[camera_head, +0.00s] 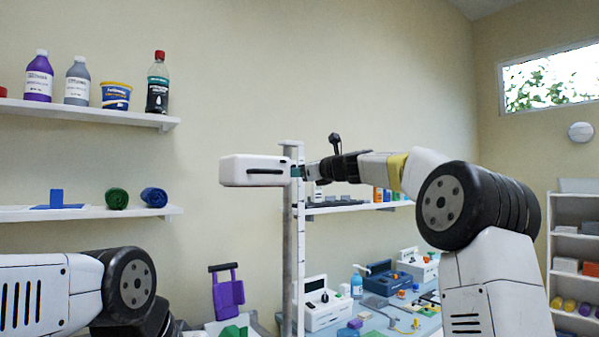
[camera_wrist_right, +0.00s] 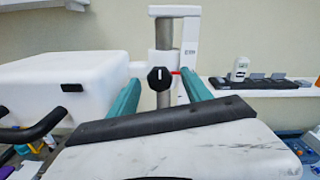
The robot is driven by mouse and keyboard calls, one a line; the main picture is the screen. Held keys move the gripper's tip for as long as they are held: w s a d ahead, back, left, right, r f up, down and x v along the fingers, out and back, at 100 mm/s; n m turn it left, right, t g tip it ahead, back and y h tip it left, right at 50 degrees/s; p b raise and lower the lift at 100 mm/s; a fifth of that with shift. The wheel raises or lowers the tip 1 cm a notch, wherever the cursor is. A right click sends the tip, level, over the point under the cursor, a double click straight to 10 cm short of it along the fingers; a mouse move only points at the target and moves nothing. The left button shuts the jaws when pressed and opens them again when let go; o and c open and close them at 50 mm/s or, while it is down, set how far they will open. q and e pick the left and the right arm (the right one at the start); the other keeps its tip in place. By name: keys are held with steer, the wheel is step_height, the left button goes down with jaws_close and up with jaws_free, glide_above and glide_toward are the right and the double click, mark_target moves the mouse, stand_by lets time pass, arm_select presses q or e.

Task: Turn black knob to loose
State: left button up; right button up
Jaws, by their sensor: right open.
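The black knob (camera_wrist_right: 159,79) sits on a white collar around a grey post (camera_wrist_right: 164,35) in the right wrist view. A short white line on the knob points roughly up, and a thin red mark shows on the collar to its right. My right gripper (camera_wrist_right: 162,84) is open, with one teal finger on each side of the knob in this view; I cannot tell whether they touch it. In the head view my right gripper (camera_head: 297,172) is at the upright post (camera_head: 292,245), and the knob cannot be made out there. My left gripper is out of view.
A white box-shaped head (camera_head: 252,171) extends left from the post. A table (camera_head: 425,326) below holds several devices, and a purple item (camera_head: 228,295) stands left of the post. Wall shelves (camera_head: 100,112) with bottles and rolls are at left.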

steer(key=shift+c, duration=0.3)
jaws_close()
steer(key=shift+n, duration=14.2)
